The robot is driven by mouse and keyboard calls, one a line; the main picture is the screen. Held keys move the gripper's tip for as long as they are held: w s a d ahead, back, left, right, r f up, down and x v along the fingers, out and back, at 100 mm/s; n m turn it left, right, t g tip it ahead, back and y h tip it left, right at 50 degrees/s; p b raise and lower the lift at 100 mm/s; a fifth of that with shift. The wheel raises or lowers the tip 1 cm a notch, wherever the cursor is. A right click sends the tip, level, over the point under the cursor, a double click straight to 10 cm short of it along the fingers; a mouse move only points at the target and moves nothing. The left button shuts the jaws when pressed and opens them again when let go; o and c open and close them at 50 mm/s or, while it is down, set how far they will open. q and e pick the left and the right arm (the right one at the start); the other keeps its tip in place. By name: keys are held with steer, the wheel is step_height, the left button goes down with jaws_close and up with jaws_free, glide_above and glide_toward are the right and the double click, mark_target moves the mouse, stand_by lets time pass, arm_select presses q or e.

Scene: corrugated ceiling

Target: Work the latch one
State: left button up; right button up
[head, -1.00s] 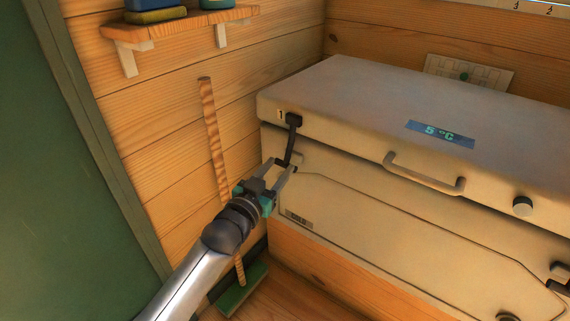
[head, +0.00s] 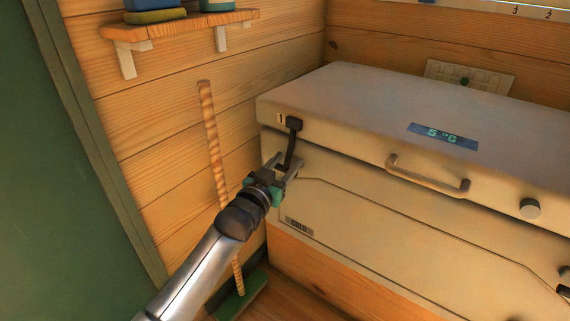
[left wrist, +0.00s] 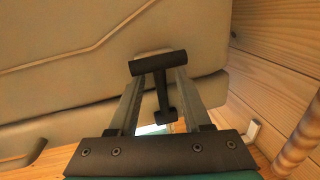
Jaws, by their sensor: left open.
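Latch one (head: 293,143) is a black lever hanging from the lid's left front edge, beside a small "1" label. It joins the lid of a cream chest (head: 350,88); the lid looks closed. My left gripper (head: 284,164) is open, at the latch's lower part, with a finger on either side. In the left wrist view the latch's black bar (left wrist: 160,63) crosses at the fingertips of the left gripper (left wrist: 159,72), and its stem runs between the fingers. I cannot tell whether they touch. My right gripper is out of view.
A striped pole (head: 211,140) stands against the wooden wall behind my left arm. A shelf (head: 180,27) is above.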

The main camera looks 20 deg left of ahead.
arm_select(q)
jaws_close()
stand_by(1.4)
